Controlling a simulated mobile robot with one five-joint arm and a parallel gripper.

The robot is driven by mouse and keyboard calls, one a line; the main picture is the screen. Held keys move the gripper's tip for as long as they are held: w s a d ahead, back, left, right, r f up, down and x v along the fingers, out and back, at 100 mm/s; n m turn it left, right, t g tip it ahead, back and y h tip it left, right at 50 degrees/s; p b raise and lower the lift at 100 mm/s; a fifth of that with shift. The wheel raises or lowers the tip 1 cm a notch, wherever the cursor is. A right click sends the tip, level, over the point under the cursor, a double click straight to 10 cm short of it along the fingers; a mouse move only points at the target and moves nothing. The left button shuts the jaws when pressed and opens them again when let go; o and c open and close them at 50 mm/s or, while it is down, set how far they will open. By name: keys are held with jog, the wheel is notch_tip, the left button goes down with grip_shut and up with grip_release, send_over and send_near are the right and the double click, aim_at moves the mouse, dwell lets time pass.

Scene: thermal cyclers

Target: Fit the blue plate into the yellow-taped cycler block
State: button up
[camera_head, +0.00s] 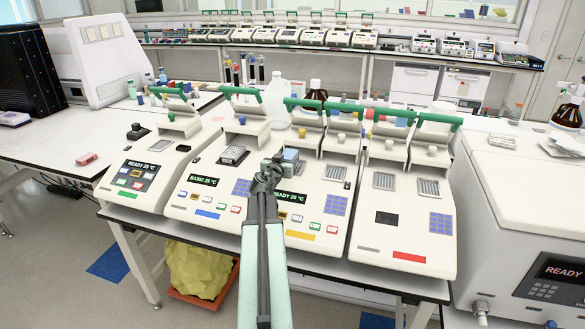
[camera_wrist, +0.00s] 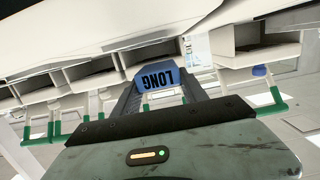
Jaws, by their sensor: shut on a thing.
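The yellow-taped cycler (camera_head: 318,207) stands between the blue-taped and red-taped ones, its green-handled lid raised. One bare grey block (camera_head: 335,173) shows on its right side. My gripper (camera_head: 272,168) is over the left part of this cycler and hides what lies under it. The blue plate also shows in the head view (camera_head: 291,155), small, just beyond the fingers. I cannot tell whether it touches the cycler.
The blue-taped cycler (camera_head: 215,190) stands to the left and the red-taped cycler (camera_head: 405,215) to the right, lids raised. The green-taped cycler (camera_head: 150,170) is at far left. Bottles (camera_head: 278,100) stand behind the raised lids. A white machine (camera_head: 530,210) stands at right.

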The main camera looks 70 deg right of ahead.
jog(key=shift+s+d, duration=0.4)
jog(key=shift+d, duration=0.15)
jog(key=f+b, duration=0.4)
jog(key=shift+s+d+f, duration=0.1)
jog(key=shift+s+d, duration=0.25)
jog(key=shift+r, duration=0.25)
jog(key=shift+c, duration=0.8)
jog(key=o, duration=1.5)
